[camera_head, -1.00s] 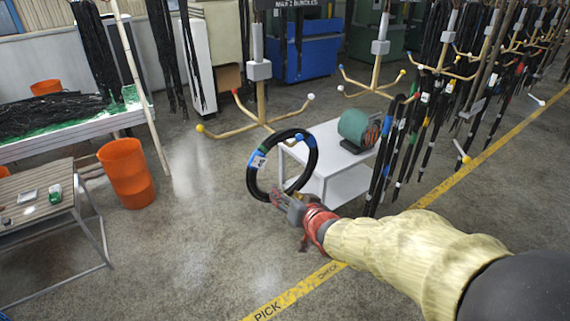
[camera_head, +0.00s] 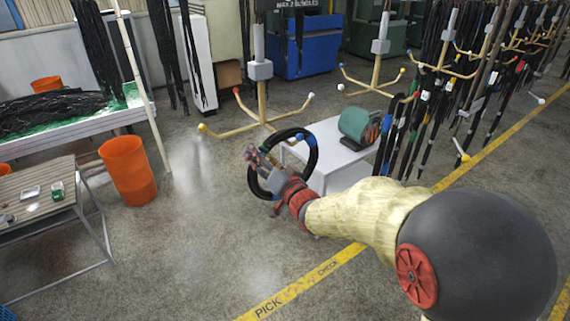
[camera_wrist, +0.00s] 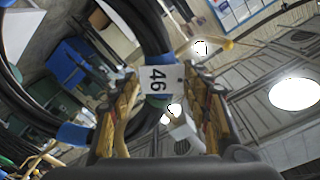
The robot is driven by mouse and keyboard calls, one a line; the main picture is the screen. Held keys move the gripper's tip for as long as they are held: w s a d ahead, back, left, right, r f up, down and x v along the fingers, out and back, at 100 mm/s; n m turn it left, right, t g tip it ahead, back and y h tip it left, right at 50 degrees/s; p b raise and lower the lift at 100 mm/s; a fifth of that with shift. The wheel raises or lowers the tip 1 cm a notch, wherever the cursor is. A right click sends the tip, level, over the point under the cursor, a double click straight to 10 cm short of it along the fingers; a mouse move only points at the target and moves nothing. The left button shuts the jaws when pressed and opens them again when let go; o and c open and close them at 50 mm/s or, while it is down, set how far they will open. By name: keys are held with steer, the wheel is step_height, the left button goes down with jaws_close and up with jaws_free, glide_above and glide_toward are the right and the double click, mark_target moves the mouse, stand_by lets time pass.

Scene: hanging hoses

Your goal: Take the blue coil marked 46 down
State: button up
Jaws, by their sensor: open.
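The coil marked 46 (camera_head: 316,163) is a black ring with blue bands, hanging below a rack hook in the head view. My gripper (camera_head: 257,156) is at the coil's left side and hides part of it and its label. In the wrist view the coil (camera_wrist: 146,25) curves down between my two open fingers (camera_wrist: 160,88). Its white label "46" (camera_wrist: 158,80), with blue bands around it, faces me between the fingertips. The fingers are not closed on it. I cannot tell how deep the hose sits between them.
The wooden rack (camera_head: 262,118) has several ball-tipped arms close above the coil. A white table (camera_head: 345,165) with a green reel (camera_head: 355,124) stands behind right. Dark hoses (camera_head: 400,135) hang to the right. An orange bin (camera_head: 127,170) stands left; the floor between is clear.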

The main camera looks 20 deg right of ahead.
steer(key=shift+w+a, duration=0.15)
steer(key=shift+w, duration=0.55)
jaws_close()
stand_by(0.3)
stand_by(0.4)
steer(key=shift+r, duration=0.1)
